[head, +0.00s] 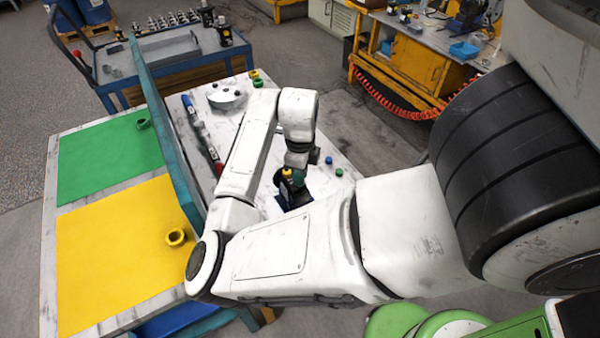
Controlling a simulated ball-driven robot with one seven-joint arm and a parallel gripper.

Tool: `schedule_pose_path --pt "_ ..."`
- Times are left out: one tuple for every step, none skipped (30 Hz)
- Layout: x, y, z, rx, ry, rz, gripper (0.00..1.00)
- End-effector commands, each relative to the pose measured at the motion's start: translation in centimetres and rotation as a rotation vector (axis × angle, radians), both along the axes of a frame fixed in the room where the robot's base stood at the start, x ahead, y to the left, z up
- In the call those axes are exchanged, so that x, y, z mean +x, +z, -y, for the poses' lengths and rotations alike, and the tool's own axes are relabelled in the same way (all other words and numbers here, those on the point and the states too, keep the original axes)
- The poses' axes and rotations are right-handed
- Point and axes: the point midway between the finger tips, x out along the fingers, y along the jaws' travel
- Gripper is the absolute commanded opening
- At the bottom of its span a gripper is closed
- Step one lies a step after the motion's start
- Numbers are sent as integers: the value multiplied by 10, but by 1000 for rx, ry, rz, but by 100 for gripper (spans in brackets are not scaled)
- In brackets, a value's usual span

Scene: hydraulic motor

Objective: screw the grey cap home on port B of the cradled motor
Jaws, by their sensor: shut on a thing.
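The motor (293,196) is a small dark blue body, standing on the white worktop, partly hidden behind my forearm. A yellow piece (287,173) shows at its top left. My gripper (296,172) is right at the motor's top, pointing down, with its fingertips mostly hidden. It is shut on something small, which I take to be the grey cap. The cap itself cannot be made out, nor can port B, the cradle or how the cap sits on the port.
A blue cap (328,160) and a green cap (339,172) lie right of the motor. A teal divider (160,125) splits the worktop from green (100,160) and yellow (110,250) mats, each holding a ring. A grey round part (224,96) lies at the back.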

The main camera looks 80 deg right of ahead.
Motion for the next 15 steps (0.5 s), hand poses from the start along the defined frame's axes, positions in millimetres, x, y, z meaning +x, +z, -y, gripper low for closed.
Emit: schedule_pose_path --pt "0 0 0 0 0 0 0" --pt "0 0 0 0 0 0 0" --pt "0 0 0 0 -4 0 0" --pt "0 -1 0 0 -12 0 0" --pt "0 -1 0 1 -25 1 0" --pt "0 -2 0 1 -51 1 0" --pt "0 -3 0 1 -78 2 0" --pt "1 -3 0 0 -107 3 0" --pt "1 -4 0 0 -149 3 0" --pt "1 -4 0 0 -181 3 0" --pt "1 -4 0 0 -212 4 0" --pt "1 -4 0 0 -253 3 0" --pt "0 -4 0 0 -283 3 0" --pt "1 -4 0 1 -313 4 0" --pt "1 -4 0 1 -352 4 0"
